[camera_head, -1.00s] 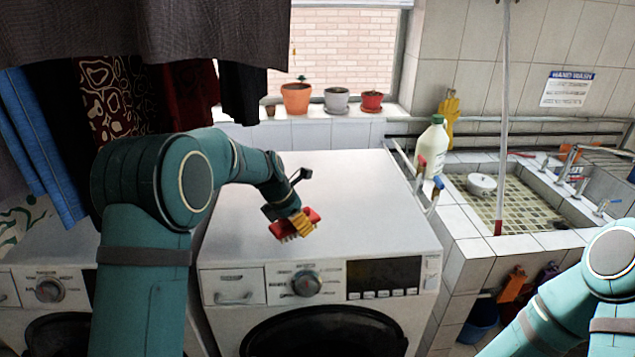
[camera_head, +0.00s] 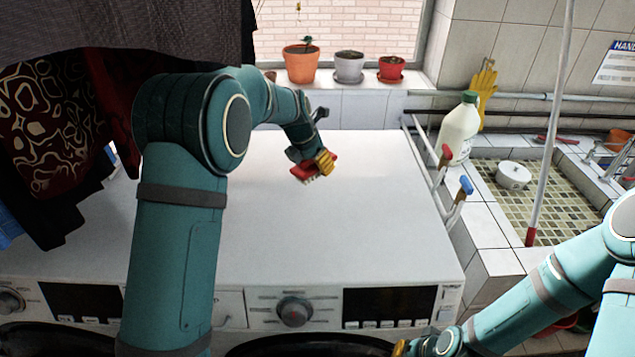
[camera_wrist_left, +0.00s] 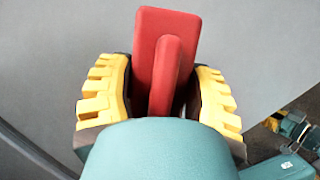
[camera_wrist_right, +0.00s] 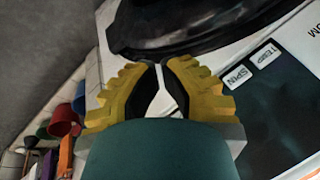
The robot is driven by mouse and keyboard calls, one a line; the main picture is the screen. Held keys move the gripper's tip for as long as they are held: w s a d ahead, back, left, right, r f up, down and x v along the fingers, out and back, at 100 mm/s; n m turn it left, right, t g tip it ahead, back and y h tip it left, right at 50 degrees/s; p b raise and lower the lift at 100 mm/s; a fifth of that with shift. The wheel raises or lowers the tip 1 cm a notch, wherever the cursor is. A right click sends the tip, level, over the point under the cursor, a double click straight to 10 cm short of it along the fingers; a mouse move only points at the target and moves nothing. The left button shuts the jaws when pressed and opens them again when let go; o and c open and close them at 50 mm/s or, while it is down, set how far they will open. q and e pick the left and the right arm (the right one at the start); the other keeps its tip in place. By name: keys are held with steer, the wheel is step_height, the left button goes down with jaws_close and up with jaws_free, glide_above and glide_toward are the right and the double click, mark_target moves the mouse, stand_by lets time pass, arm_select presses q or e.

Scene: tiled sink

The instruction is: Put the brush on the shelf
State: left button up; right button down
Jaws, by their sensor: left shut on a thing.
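The red brush (camera_head: 310,172) is in my left gripper (camera_head: 324,160), bristles down, above the white washing machine top (camera_head: 260,220). I cannot tell how far above it is. The left wrist view shows the brush's red back and handle (camera_wrist_left: 166,60) between the yellow fingers of the left gripper (camera_wrist_left: 160,95), which is shut on the handle. My right gripper (camera_wrist_right: 161,66) is empty, its fingertips together, in front of the washing machine's front. Only a bit of it shows at the head view's bottom edge. No shelf is clearly recognisable; a window ledge (camera_head: 325,86) runs along the back.
Several plant pots stand on the ledge, including an orange pot (camera_head: 301,66). A white bottle (camera_head: 458,130) and coloured-tipped handles (camera_head: 447,180) stand right of the machine. A tiled sink (camera_head: 560,215) with a white pole (camera_head: 550,130) lies farther right. Dark clothes (camera_head: 50,130) hang at left.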

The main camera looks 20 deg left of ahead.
mark_target(320, 197)
arm_select(q)
step_height(320, 197, down, 4)
steer(key=shift+s, duration=0.15)
steer(key=shift+f+b, duration=0.45)
steer(key=shift+f, duration=2.2)
steer(key=shift+f, duration=0.15)
steer(key=o, duration=1.2)
steer(key=shift+o, duration=0.2)
